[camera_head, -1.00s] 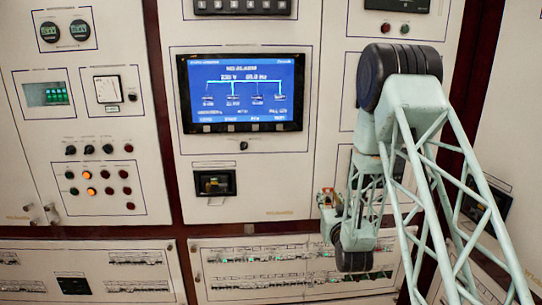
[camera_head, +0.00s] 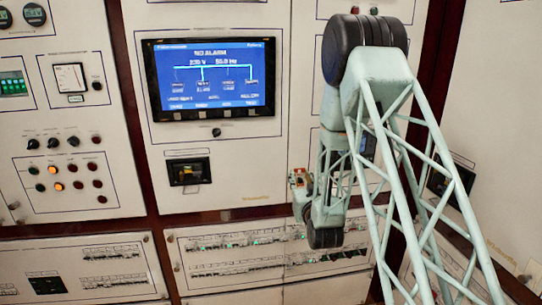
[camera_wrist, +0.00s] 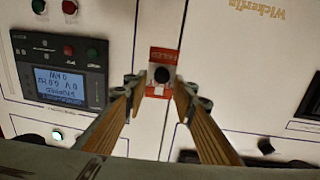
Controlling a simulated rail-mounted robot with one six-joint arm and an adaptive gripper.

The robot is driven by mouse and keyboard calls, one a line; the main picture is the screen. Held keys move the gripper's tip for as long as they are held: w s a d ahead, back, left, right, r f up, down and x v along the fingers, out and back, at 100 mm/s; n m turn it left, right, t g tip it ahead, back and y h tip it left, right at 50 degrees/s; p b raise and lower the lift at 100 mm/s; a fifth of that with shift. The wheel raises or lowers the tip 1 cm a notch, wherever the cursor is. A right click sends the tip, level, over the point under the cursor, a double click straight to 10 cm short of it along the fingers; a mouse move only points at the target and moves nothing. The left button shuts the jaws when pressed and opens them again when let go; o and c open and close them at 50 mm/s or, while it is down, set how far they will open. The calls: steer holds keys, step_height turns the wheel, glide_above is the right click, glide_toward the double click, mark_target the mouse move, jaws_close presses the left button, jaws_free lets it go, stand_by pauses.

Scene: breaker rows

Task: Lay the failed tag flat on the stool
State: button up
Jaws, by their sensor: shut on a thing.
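The failed tag (camera_wrist: 161,72) is a small red and white tag with a black round spot in its middle. In the wrist view it sits between the tips of my gripper (camera_wrist: 158,88), which is shut on it. In the head view my gripper (camera_head: 299,182) is small, in front of the panels, with a bit of red and white at its end. The tag's face cannot be read there. No stool shows in either view.
Tall cream breaker panels fill the background, with a blue screen (camera_head: 209,77) at centre and knobs and lamps (camera_head: 68,180) at left. Lower panels (camera_head: 250,255) carry rows of small marks. The wrist view shows a dark controller display (camera_wrist: 60,85) at left.

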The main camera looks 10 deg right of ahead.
steer(key=s+f+m+g+h, duration=0.1)
steer(key=s+f+g, duration=0.25)
steer(key=f, duration=0.75)
steer(key=s+f+m+g, duration=0.1)
steer(key=s+f+g, duration=0.25)
steer(key=f, duration=0.65)
steer(key=s+f+m+g+h, duration=0.1)
steer(key=s+f+g, duration=0.25)
steer(key=f, duration=0.75)
steer(key=s+f+m+g, duration=0.1)
steer(key=s+f+g, duration=0.1)
steer(key=s+f, duration=0.3)
steer(key=s+f+m+g+y+p, duration=0.1)
steer(key=s+f, duration=0.5)
steer(key=s, duration=0.6)
steer(key=s+f+m+g+y, duration=0.1)
steer(key=s+f+g, duration=0.3)
steer(key=s, duration=0.5)
steer(key=shift+d+f+m+g, duration=0.35)
steer(key=shift+f+m, duration=0.45)
